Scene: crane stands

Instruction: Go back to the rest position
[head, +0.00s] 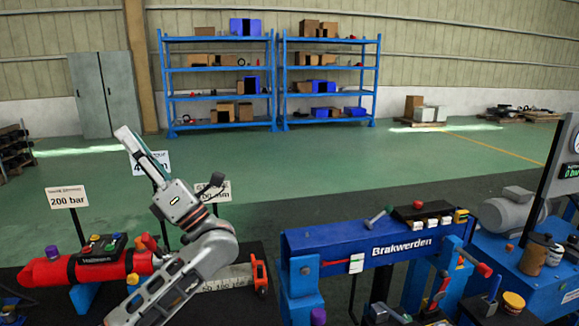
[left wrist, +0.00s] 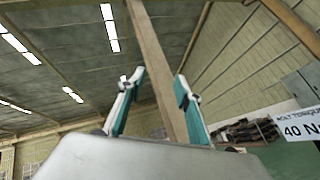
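My left gripper (head: 168,157) is raised in the left part of the head view, tilted up and to the left, above the red cylinder (head: 45,271). In the left wrist view its two teal-lined fingers (left wrist: 156,86) stand wide apart with nothing between them. My right gripper is in neither view.
A blue beam (head: 345,246) marked "Brakwerden" stands right of my left arm, with small tools on top. Signs stand close behind the arm, including the "200 bar" sign (head: 67,197). A blue machine (head: 528,283) is at right. Blue shelves (head: 220,96) stand far back across open floor.

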